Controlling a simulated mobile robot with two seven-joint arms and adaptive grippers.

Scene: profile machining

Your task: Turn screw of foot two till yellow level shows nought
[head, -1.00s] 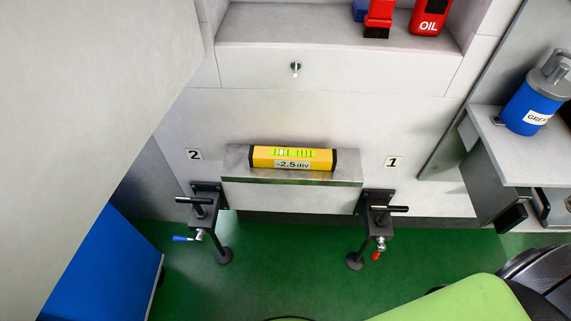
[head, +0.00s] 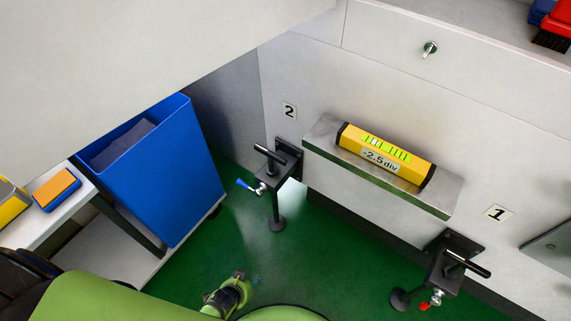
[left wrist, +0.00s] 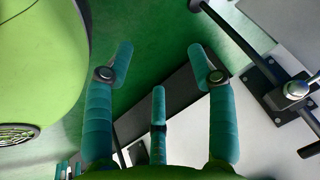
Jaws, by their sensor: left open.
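The yellow level (head: 386,156) lies on the grey machine ledge in the head view, its label reading "-2.5 div". Foot two (head: 272,175), left of the ledge under the plate marked 2 (head: 289,111), has a black T-handle screw (head: 270,155), a blue-tipped clamp lever (head: 245,184) and a round pad on the floor. My left gripper (head: 244,281) is low in the head view, in front of foot two and apart from it. In the left wrist view its teal fingers (left wrist: 160,62) are spread with nothing between them.
Foot one (head: 440,270), with a red-tipped lever, stands at the lower right. A blue bin (head: 165,165) and a white bench with an orange-topped block (head: 57,188) are at the left. Green floor is free before foot two. A black bracket (left wrist: 283,92) shows in the left wrist view.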

